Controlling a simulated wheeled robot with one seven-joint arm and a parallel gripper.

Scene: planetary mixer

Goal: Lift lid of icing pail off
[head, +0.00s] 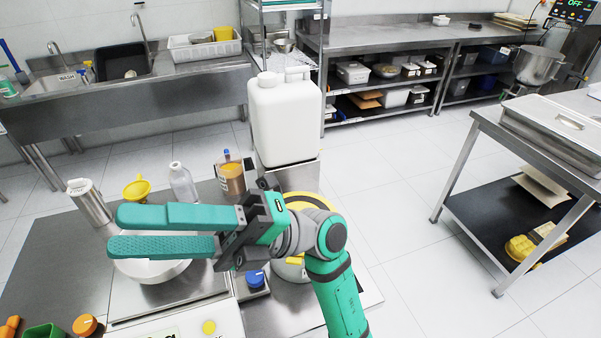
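My gripper (116,231) is at the left centre, with its two long teal fingers pointing left. A narrow gap shows between the fingers, and nothing is seen held in it. A round container with a yellow rim (318,200) stands behind and below my wrist, mostly hidden by it. It may be the icing pail, but I cannot tell whether its lid is on. A white round bowl (155,273) sits below the fingers, partly covered by them.
A large white jerrycan (287,120) stands behind my wrist. A jar with brown contents (232,180), a clear bottle (183,183), a yellow funnel (137,188) and a metal canister (90,202) line the bench's back. A steel table (490,130) stands right, across open floor.

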